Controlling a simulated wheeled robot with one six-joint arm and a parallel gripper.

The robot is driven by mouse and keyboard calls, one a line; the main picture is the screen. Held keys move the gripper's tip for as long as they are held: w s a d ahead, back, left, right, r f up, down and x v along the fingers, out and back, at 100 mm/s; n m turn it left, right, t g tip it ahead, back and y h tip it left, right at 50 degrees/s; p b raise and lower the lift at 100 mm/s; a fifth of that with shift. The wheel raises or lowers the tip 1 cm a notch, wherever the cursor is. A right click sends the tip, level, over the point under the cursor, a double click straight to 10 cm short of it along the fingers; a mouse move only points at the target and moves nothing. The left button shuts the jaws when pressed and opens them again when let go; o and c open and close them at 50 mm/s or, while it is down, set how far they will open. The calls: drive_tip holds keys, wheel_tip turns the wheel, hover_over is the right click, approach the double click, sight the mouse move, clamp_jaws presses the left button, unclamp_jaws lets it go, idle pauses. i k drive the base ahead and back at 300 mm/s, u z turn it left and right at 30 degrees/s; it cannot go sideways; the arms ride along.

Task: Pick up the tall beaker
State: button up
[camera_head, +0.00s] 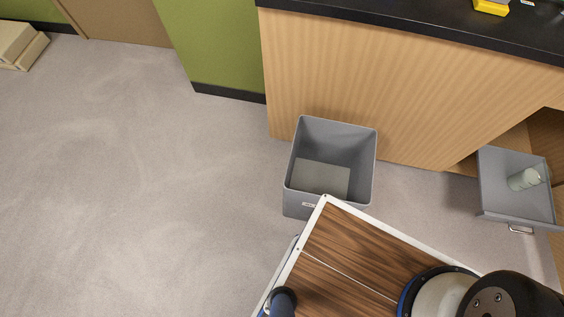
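A small pale grey-green cylinder (524,179) is in the open grey drawer (494,193) at the right. It may be the tall beaker, but it is too small to be sure. I cannot tell whether it stands upright or lies on its side. No other beaker shows. My gripper is not in view; only parts of my own arm and base show at the bottom, well apart from the drawer.
A grey open bin (299,174) stands on the floor against the wooden cabinet (345,75), just beyond my base. The black countertop (420,22) holds a yellow object (491,7). Stacked beige boxes (20,48) are at the far left. The left carpet is clear.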

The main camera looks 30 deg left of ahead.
sight(535, 175)
drive_tip(key=u, duration=1.95)
drive_tip(key=k, duration=0.55)
drive_tip(key=z, duration=2.05)
drive_tip(key=k, duration=0.6)
drive_tip(key=u, duration=0.05)
drive_tip(key=i, duration=0.35)
drive_tip(key=z, duration=0.45)
